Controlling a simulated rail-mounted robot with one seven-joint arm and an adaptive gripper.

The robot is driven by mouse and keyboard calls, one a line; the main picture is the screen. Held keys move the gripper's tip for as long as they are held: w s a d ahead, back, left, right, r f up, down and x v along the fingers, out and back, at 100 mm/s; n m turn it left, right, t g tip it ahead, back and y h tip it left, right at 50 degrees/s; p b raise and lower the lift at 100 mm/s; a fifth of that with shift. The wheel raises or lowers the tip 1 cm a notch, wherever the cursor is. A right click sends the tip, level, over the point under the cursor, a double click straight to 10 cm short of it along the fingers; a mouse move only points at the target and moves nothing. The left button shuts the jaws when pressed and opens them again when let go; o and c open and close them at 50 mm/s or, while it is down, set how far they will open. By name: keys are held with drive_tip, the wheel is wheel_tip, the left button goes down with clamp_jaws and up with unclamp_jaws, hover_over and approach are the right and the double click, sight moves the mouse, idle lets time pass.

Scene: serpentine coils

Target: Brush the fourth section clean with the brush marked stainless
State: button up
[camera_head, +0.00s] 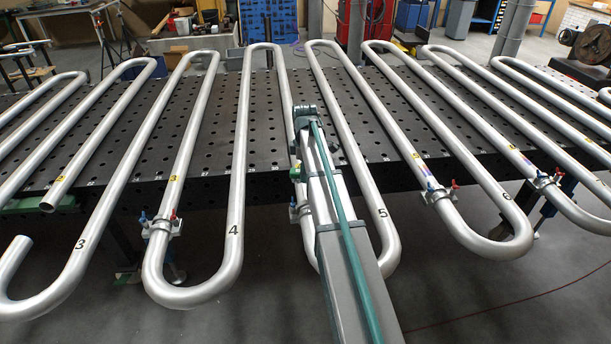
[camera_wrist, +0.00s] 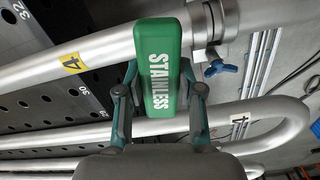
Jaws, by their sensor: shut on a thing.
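In the wrist view, my gripper (camera_wrist: 159,112) is shut on the green brush (camera_wrist: 160,40), its handle marked STAINLESS in white. The brush overlaps a steel tube with a yellow 4 tag (camera_wrist: 73,63). Its bristles are hidden, so I cannot tell whether they touch the tube. A collar and blue clamp handle (camera_wrist: 219,68) are just right of the brush. In the head view, the coil bend marked 4 (camera_head: 234,228) lies left of my arm, which hides part of the neighbouring tube. My gripper is hidden or unclear there.
The tubes lie over a dark perforated table (camera_head: 268,130). Bends marked 3 (camera_head: 80,243) and 5 (camera_head: 382,212) flank the fourth. A clamp with red and blue handles (camera_head: 160,226) holds the tube left of the 4 bend. Open floor lies in front.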

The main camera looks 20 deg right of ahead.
drive_tip(key=shift+r+p, duration=0.6)
drive_tip(key=shift+r, duration=0.85)
